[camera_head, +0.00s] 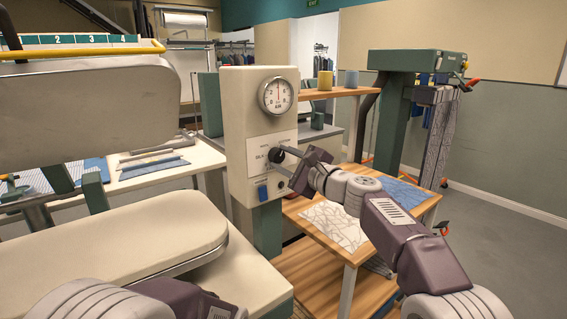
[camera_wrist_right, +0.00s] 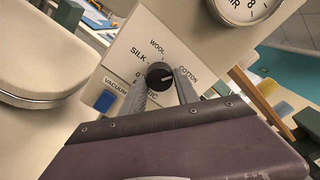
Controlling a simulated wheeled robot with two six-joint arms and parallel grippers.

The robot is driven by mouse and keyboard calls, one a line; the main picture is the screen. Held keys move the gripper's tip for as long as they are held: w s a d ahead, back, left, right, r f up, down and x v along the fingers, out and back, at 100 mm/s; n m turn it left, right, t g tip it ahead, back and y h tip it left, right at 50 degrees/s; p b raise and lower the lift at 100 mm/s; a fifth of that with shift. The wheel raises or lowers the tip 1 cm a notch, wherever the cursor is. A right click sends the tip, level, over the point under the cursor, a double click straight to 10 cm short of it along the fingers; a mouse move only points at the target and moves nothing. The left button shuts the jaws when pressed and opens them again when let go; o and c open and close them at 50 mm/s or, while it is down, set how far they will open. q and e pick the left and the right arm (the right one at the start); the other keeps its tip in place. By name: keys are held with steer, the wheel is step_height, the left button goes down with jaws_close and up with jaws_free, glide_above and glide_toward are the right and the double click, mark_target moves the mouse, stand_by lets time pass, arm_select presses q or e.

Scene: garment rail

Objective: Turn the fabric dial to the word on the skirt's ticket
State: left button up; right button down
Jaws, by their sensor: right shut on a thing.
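The fabric dial (camera_head: 276,155) is a black round knob on the front of the cream control box (camera_head: 236,110). A pale mark on the knob appears to point to the COTTON side. My right gripper (camera_head: 283,153) is at the knob, its two fingers on either side of it, shut on it. I cannot make out a skirt's ticket in either view. My left gripper is out of view.
A pressure gauge (camera_head: 277,95) sits above the dial, and a blue VACUUM switch (camera_head: 262,193) below it. The padded press (camera_head: 100,250) fills the left. A wooden table (camera_head: 320,262) with patterned cloths stands right of the box. Open floor (camera_head: 500,240) lies at right.

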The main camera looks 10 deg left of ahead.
steer(key=shift+f, duration=0.1)
stand_by(0.3)
steer(key=c, duration=0.9)
jaws_free()
steer(key=shift+s+d, duration=0.1)
steer(key=shift+d, duration=0.05)
steer(key=b+v, duration=0.3)
steer(key=v, duration=0.5)
steer(key=shift+s+d+b, duration=0.25)
steer(key=shift+b, duration=0.1)
